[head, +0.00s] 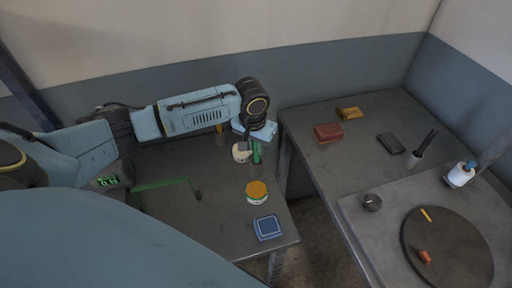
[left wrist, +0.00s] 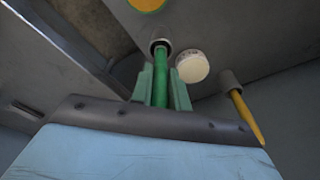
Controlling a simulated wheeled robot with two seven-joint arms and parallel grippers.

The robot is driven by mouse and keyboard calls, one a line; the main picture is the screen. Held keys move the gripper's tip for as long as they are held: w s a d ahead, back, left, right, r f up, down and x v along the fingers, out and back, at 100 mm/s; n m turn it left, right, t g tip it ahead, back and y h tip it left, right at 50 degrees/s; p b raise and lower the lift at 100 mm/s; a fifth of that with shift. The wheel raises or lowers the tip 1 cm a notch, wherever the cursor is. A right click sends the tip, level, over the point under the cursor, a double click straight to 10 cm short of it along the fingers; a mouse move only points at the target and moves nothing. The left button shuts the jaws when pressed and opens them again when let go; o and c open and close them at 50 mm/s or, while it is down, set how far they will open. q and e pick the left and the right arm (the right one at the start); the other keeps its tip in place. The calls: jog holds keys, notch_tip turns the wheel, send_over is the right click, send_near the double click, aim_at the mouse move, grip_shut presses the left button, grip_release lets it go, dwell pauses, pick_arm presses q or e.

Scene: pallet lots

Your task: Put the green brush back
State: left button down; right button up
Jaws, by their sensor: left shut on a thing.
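The green brush (head: 257,153) stands roughly upright at the back right of the left table, under my left gripper (head: 256,141). In the left wrist view my left gripper (left wrist: 161,88) is shut on the green brush (left wrist: 160,82), its fingers on either side of the handle. The brush's far end meets a small grey cup (left wrist: 160,46). I cannot tell how deep it sits in it. The cup (head: 257,169) shows below the brush in the head view. My right gripper is not in view.
A white-lidded jar (left wrist: 192,68) stands close beside the brush. A yellow-handled tool (left wrist: 248,117) is in another grey cup (left wrist: 229,80). A gap separates the right table (head: 350,155).

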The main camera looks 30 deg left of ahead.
pick_arm(q)
jog(key=shift+f, duration=0.65)
jog(key=c, duration=1.3)
grip_release()
jog(key=shift+c, duration=0.2)
notch_tip(320, 180, up, 12)
jog(key=s+p, duration=0.1)
jog(key=shift+s, duration=0.25)
